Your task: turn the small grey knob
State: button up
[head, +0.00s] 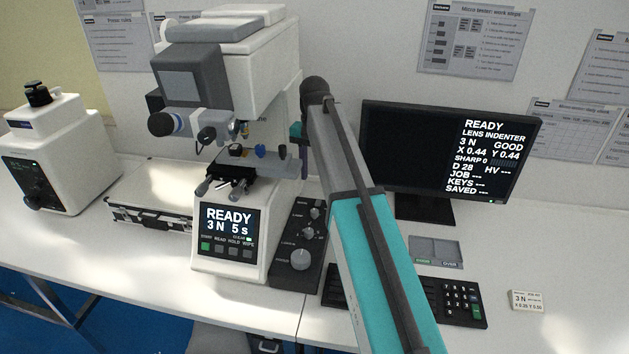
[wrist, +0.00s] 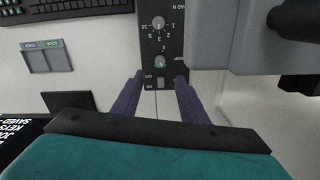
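In the wrist view, a small grey knob (wrist: 160,61) sits on the dark control panel (wrist: 176,45), between my two fingers and just beyond their tips. A second small grey knob (wrist: 158,22) with a numbered scale is further up that picture. The head view shows small grey knobs (head: 316,212) on the tester's side panel (head: 283,277), above a larger grey knob (head: 300,260). My gripper (wrist: 159,80) is open and empty, its purple fingers apart on either side of the panel's end. My arm hides much of the gripper in the head view.
The hardness tester's head (wrist: 235,40) is close on the right in the wrist view. A monitor (head: 450,150), a keyboard (head: 455,300) and a grey two-part tray (head: 436,251) stand to the right of the panel. A case (head: 150,195) lies left of the tester.

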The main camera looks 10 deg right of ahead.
aim_at(315, 211)
jog(key=shift+f, duration=0.1)
jog(key=shift+s+d+f+n+t+y+b, duration=0.15)
jog(key=shift+s+d+n+t+y+b, duration=0.5)
jog(key=shift+n, duration=1.6)
jog(key=shift+s+d+f+n+t+y+b, duration=0.2)
jog(key=shift+s+d+n+t+b, duration=0.35)
jog(key=shift+s+n+b, duration=1.15)
jog(key=shift+w+d+f+n+t+y+b, duration=0.1)
jog(key=shift+d+n+t+y+b, duration=0.5)
jog(key=shift+n, duration=2.15)
jog(key=shift+f, duration=0.15)
jog(key=shift+p+x, duration=0.85)
jog(key=shift+x, duration=5.85)
jog(key=shift+w+d+f, duration=0.1)
jog(key=shift+d, duration=0.05)
jog(key=shift+h, duration=0.25)
grip_shut()
